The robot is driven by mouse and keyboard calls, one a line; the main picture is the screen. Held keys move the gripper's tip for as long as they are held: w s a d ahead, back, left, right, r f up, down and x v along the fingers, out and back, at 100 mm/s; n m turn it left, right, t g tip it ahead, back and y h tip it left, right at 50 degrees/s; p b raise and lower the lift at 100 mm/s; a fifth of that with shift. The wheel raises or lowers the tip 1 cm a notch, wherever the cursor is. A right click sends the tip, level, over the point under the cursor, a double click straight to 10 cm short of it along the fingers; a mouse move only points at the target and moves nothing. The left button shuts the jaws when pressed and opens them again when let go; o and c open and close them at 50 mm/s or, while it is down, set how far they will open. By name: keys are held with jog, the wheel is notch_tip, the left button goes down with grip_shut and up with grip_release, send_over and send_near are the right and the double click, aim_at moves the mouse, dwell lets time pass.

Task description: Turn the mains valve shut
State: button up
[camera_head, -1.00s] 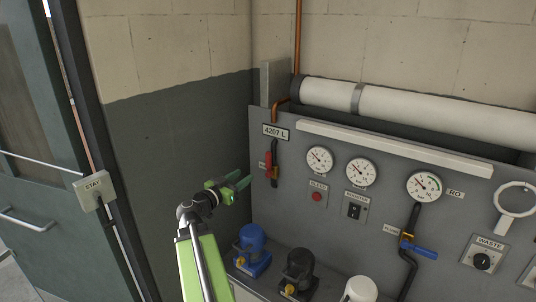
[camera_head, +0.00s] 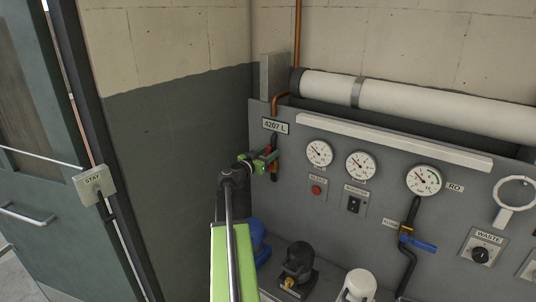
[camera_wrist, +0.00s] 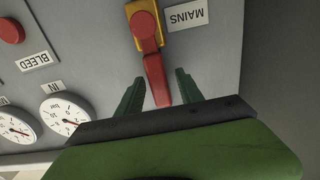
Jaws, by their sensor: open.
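The mains valve has a red lever (camera_wrist: 153,68) on a yellow body (camera_wrist: 132,9), beside a label reading MAINS (camera_wrist: 186,15) in the wrist view. In the head view the red lever (camera_head: 268,151) is largely covered by my gripper. My gripper (camera_head: 265,161) is at the left end of the grey panel. In the wrist view its two dark green fingers (camera_wrist: 160,76) are apart, one on each side of the lever's free end. I see gaps on both sides of the lever, and the gripper is not closed on it.
Gauges (camera_head: 320,153), a red bleed button (camera_head: 316,190) and a blue-handled valve (camera_head: 418,244) are on the panel to the right. Blue, black and white pump heads (camera_head: 298,258) stand below. A bare wall (camera_head: 180,180) and a door are to the left.

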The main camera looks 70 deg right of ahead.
jog(key=shift+c, duration=0.3)
grip_shut()
dwell(1.2)
